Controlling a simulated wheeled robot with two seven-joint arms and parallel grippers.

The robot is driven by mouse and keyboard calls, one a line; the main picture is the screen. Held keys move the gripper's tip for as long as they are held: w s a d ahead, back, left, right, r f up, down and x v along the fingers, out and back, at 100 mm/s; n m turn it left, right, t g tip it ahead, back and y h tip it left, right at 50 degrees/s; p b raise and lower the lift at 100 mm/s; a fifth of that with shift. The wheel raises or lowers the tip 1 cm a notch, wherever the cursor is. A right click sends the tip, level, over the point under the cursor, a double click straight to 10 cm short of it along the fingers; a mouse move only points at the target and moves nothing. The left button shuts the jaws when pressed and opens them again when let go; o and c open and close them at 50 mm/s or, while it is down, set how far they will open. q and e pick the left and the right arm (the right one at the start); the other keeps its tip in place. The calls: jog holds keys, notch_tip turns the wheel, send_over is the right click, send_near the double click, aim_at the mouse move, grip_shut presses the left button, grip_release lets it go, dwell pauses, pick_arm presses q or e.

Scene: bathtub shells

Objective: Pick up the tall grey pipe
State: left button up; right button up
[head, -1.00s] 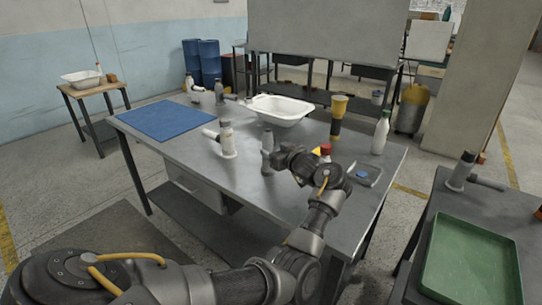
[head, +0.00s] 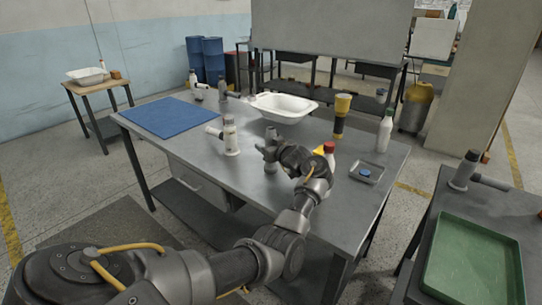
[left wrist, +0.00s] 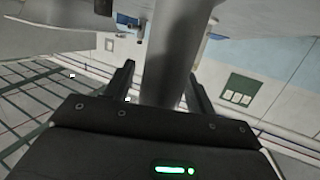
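The tall grey pipe (head: 271,136) stands upright on the metal table (head: 185,145), near the middle of its front half. My left gripper (head: 268,151) reaches it from the right, low over the table, and partly hides it. In the left wrist view the grey pipe (left wrist: 168,55) runs between the two dark fingers of the gripper (left wrist: 160,88). The fingers are apart, with a visible gap on the pipe's left side, so the gripper is open around the pipe. My right gripper is not in view.
A white-and-grey pipe fitting (head: 230,138) stands left of the pipe. A red-capped bottle (head: 329,152) stands close right of my gripper. A white basin (head: 283,107), a yellow-topped item (head: 341,115), a white bottle (head: 384,132) and a blue mat (head: 165,117) are farther off.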

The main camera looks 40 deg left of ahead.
aim_at(272, 136)
pick_arm(q)
jog(key=c, duration=1)
jog(key=shift+o, duration=0.2)
jog(key=shift+r, duration=0.45)
jog(key=r, duration=0.2)
jog(key=s+d+r, duration=0.1)
jog(key=r, duration=0.1)
jog(key=shift+d, duration=0.1)
jog(key=s+d+r, duration=0.8)
jog(key=d, duration=0.1)
jog(key=shift+s+d, duration=0.15)
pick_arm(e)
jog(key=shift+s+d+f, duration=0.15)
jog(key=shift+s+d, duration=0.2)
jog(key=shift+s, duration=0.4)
